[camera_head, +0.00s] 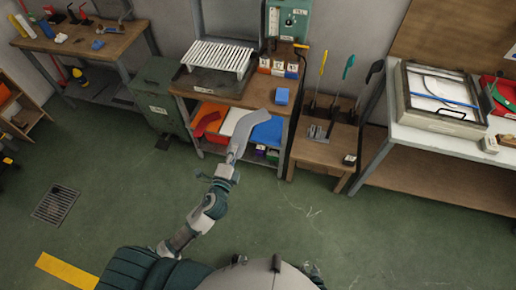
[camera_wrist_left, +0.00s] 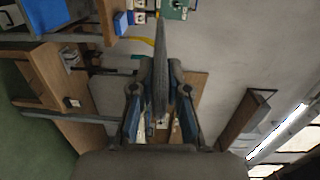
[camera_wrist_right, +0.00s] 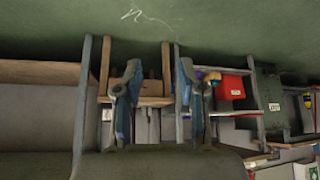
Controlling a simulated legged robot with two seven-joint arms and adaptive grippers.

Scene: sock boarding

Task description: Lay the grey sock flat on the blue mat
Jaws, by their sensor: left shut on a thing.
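The grey sock (camera_head: 246,127) is a flat, bent grey shape in the head view, held up in front of the middle bench. My left gripper (camera_head: 233,160) is shut on its near end. In the left wrist view the sock (camera_wrist_left: 160,65) stands edge-on between the fingers. A flat blue surface (camera_head: 268,131), which looks like the blue mat, lies just right of the sock below the bench top. The sock partly overlaps the area beside it; I cannot tell its height above it. My right gripper (camera_wrist_right: 160,78) has its fingers apart with nothing between them.
The middle bench carries a white slatted rack (camera_head: 218,57), small labelled boxes (camera_head: 278,66) and a blue block (camera_head: 282,96). A red piece (camera_head: 208,120) lies left of the sock. A small wooden stand (camera_head: 325,145) is to the right. The green floor nearby is clear.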

